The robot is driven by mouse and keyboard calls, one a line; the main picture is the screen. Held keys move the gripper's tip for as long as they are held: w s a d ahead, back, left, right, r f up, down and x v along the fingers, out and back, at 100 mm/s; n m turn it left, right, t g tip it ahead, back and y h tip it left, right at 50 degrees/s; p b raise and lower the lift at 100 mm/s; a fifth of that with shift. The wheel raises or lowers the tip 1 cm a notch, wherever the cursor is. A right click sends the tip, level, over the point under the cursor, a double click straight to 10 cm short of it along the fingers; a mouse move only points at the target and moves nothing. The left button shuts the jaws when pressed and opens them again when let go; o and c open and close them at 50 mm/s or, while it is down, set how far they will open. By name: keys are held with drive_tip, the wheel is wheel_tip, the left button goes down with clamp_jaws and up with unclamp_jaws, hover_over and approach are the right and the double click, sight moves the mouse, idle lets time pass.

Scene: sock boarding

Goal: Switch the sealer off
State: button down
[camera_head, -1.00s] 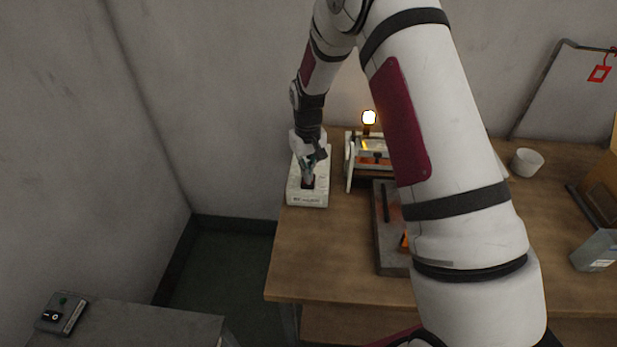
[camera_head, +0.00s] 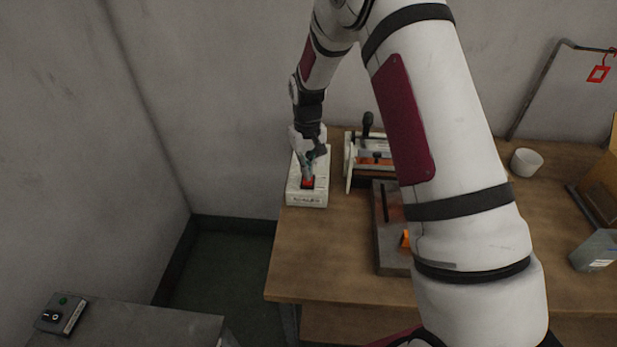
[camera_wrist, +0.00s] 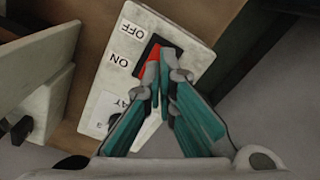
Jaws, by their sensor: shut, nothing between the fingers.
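The white switch box (camera_head: 318,190) sits at the table's left back corner, left of the sealer (camera_head: 352,165). Its red rocker (camera_head: 307,184) shows below my gripper (camera_head: 309,172). In the wrist view the white box (camera_wrist: 107,85) has OFF and ON labels beside the rocker (camera_wrist: 146,52). My gripper (camera_wrist: 164,62) is shut and empty, with its fingertips over or at the rocker and hiding part of it. I cannot tell whether they touch it. The sealer's lamp (camera_head: 367,120) is dark; my arm hides the sealer's right side.
A grey plate (camera_head: 390,255) lies on the wooden table (camera_head: 325,270) in front of the sealer. A white cup (camera_head: 526,162) stands at the back right. A grey bench (camera_head: 150,325) with a small control box (camera_head: 62,313) is at lower left. The table's front left is clear.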

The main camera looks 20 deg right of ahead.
drive_tip(key=shift+r+p, duration=0.35)
drive_tip(key=shift+r, duration=2.1)
drive_tip(key=s+r+t, duration=0.1)
drive_tip(key=s+r, duration=0.6)
drive_tip(key=r, duration=0.4)
drive_tip(key=s+r+t, duration=0.2)
drive_tip(key=s+r, duration=0.5)
drive_tip(key=r, duration=0.3)
drive_tip(key=s+r+t, duration=0.1)
drive_tip(key=s+r, duration=0.1)
drive_tip(key=s, duration=0.8)
drive_tip(key=s+r+m+t, duration=0.1)
drive_tip(key=s+r, duration=0.2)
drive_tip(key=s, duration=0.7)
drive_tip(key=shift+w, duration=0.1)
